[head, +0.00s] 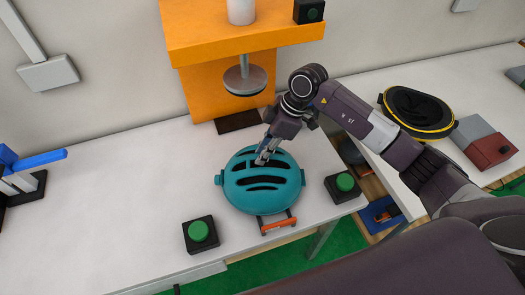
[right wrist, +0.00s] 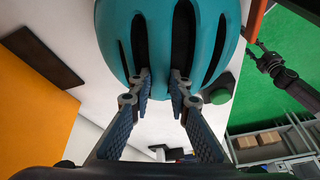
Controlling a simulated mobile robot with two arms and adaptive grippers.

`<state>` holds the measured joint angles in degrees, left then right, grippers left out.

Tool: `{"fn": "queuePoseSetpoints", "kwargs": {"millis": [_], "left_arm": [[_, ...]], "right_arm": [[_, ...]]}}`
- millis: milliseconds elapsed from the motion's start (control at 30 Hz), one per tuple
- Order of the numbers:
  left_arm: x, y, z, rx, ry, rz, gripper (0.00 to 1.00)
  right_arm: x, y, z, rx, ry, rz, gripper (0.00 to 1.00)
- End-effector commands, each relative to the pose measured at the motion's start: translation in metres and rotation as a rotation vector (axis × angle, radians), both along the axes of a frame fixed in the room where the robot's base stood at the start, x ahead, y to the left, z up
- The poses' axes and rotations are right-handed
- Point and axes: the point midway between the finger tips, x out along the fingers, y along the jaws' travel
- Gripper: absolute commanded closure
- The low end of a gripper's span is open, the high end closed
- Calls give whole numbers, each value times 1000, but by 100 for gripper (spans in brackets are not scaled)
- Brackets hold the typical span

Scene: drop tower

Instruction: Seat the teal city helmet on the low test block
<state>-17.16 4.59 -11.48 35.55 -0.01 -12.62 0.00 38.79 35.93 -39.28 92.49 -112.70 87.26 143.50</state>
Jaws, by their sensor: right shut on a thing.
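The teal city helmet (head: 243,200) is at the front of the white table, its slotted top facing up. My right gripper (head: 265,157) reaches down to the helmet's top and is shut on it at the vents. In the right wrist view the two fingers (right wrist: 160,88) pinch a rib of the helmet (right wrist: 158,20) between two slots. I cannot make out the low test block; whatever is under the helmet is hidden by it. I cannot tell whether the helmet rests on anything.
The orange drop tower (head: 200,85) stands behind, with a grey disc (head: 245,80) hanging over a dark plate (head: 238,121). Green buttons stand left (head: 199,231) and right (head: 345,182). An orange bracket (head: 277,223) shows in front. The table's left middle is clear.

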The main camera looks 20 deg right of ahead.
Motion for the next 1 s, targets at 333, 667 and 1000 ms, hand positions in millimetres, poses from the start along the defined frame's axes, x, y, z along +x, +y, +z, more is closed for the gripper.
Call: {"fn": "queuePoseSetpoints", "kwargs": {"millis": [333,667,1000], "left_arm": [[0,0,0,0,0,0,60],[0,0,0,0,1,0,60],[-1,0,0,0,1,0,60]], "right_arm": [[0,1,0,1,0,0,72],[0,0,0,1,0,0,63],[0,0,-1,0,0,0,76]]}}
